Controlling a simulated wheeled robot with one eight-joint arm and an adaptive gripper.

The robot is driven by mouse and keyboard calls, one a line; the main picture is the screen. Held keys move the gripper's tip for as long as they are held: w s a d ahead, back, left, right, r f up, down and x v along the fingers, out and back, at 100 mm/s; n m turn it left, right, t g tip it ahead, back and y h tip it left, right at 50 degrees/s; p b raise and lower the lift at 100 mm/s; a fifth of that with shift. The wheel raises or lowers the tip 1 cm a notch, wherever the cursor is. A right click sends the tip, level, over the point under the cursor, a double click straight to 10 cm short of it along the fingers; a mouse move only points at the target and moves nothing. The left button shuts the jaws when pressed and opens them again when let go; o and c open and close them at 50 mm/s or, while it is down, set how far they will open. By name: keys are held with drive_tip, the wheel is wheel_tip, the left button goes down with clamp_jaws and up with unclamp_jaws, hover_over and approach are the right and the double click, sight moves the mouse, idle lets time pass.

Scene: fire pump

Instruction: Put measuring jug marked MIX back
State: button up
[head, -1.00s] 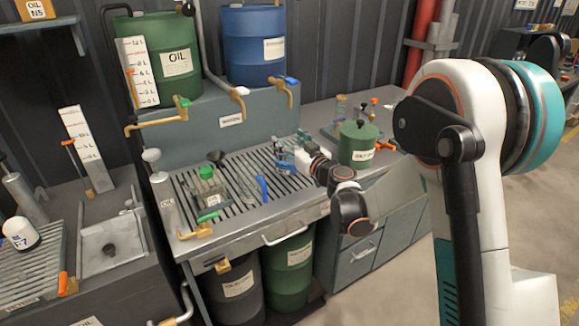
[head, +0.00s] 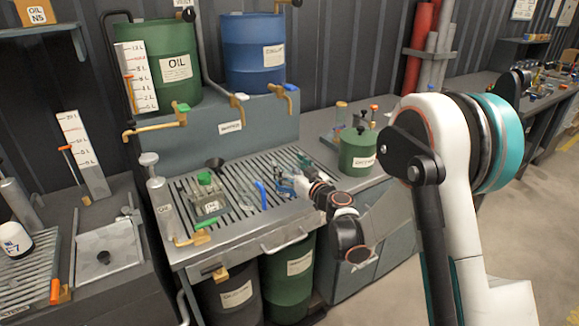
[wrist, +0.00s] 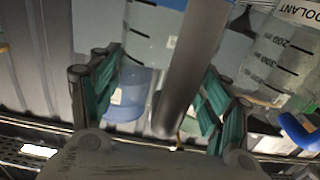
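In the wrist view, a clear vessel with black scale marks (wrist: 148,42) shows behind and between my fingers. Its label is not readable, so I cannot tell whether it is the MIX jug. A dark grey upright bar (wrist: 187,65), possibly a handle, stands between the fingers with gaps on both sides. My gripper (wrist: 155,95) has its teal fingers apart. In the head view my gripper (head: 290,184) is low over the right part of the slatted drain tray (head: 232,205). A clear jug marked COOLANT (wrist: 285,50), with a blue handle (wrist: 298,132), is close on the right in the wrist view.
A green-capped container (head: 208,203) and a dark funnel (head: 214,164) are on the tray's left. A green drum-shaped can (head: 357,150) stands right of the tray. Brass taps (head: 158,122) overhang the back. The floor right of the bench is clear.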

drive_tip(key=shift+o, duration=0.9)
